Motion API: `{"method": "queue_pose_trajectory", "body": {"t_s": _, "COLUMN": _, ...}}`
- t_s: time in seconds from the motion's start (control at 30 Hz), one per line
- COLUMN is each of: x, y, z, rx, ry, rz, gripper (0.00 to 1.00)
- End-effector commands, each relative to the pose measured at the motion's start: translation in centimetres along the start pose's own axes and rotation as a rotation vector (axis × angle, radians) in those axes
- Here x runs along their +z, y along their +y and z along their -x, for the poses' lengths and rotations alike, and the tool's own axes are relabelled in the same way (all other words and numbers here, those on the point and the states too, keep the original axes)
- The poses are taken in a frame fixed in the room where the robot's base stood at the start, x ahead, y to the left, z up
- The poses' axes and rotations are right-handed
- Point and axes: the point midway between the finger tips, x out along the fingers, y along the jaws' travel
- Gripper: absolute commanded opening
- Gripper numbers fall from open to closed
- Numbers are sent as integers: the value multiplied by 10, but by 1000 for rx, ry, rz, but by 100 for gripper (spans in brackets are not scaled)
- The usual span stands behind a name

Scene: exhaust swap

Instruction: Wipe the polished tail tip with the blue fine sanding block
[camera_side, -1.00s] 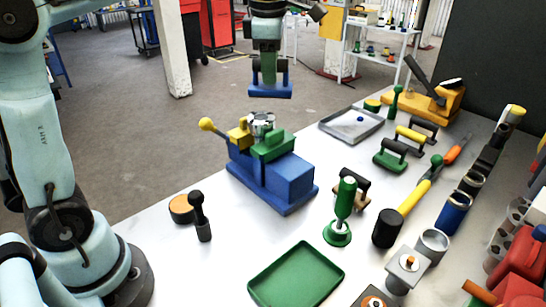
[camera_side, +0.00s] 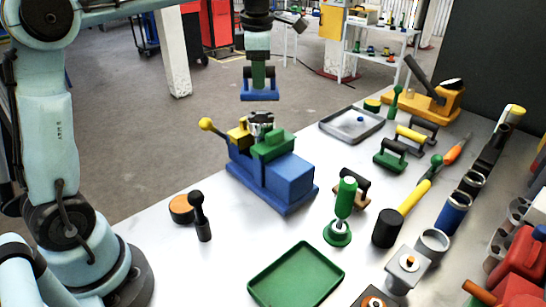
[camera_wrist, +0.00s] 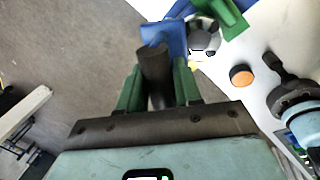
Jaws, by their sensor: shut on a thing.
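The blue fine sanding block (camera_side: 260,91) hangs level from my gripper (camera_side: 259,76), whose green fingers are shut on its dark handle. It is above and slightly behind the vise in the side view, clear of everything. In the wrist view the dark handle (camera_wrist: 156,70) sits between the fingers of my gripper (camera_wrist: 158,90), with blue block (camera_wrist: 165,36) beyond it. The polished tail tip (camera_side: 261,119) is a shiny metal ring held upright in the vise (camera_side: 290,178) between yellow and green jaws.
Green, yellow and black-handled blocks (camera_side: 391,155) lie right of the vise. A grey tray (camera_side: 338,133) is behind them and a green tray (camera_side: 297,274) in front. A green-handled tool (camera_side: 344,205) stands near the vise. An orange-topped disc (camera_side: 182,207) lies left.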

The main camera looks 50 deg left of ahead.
Motion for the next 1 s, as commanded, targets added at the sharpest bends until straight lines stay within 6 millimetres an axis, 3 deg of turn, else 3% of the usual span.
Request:
{"method": "queue_pose_trajectory", "body": {"t_s": 0.27, "x": 0, "y": -6, "z": -31, "rx": 0, "ry": 0, "rz": 0, "gripper": 10}}
{"method": "queue_pose_trajectory", "body": {"t_s": 0.3, "x": 0, "y": -9, "z": -34, "rx": 0, "ry": 0, "rz": -1, "gripper": 6}}
{"method": "queue_pose_trajectory", "body": {"t_s": 0.37, "x": 0, "y": -15, "z": -30, "rx": 0, "ry": 0, "rz": -2, "gripper": 1}}
{"method": "queue_pose_trajectory", "body": {"t_s": 1.0, "x": -6, "y": -72, "z": -20, "rx": -1, "ry": 0, "rz": -2, "gripper": 1}}
